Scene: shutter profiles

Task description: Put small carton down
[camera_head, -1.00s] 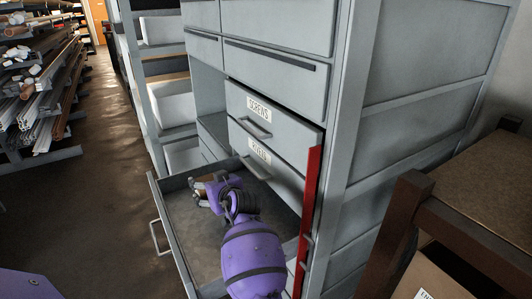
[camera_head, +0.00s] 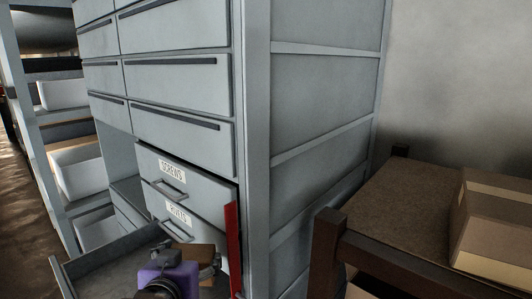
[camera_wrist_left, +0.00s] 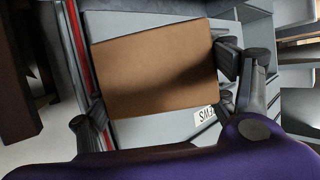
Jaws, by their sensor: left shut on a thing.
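My left gripper (camera_head: 192,262) is shut on a small brown carton (camera_head: 203,252), low in the head view. In the left wrist view the carton (camera_wrist_left: 155,70) lies between the two fingers, its plain brown face towards the camera. In the head view the carton shows in front of the cabinet (camera_head: 186,95), near the drawer labelled RIVETS (camera_head: 178,215) and above the right part of an open drawer (camera_head: 105,255). Part of the carton is hidden behind the gripper. My right gripper is not in view.
A brown table (camera_head: 400,205) stands at the right, with a larger taped carton (camera_head: 495,225) on it. The left part of its top is clear. A red upright strip (camera_head: 232,250) stands at the cabinet's front edge. Shelves with white bins (camera_head: 75,165) are at the left.

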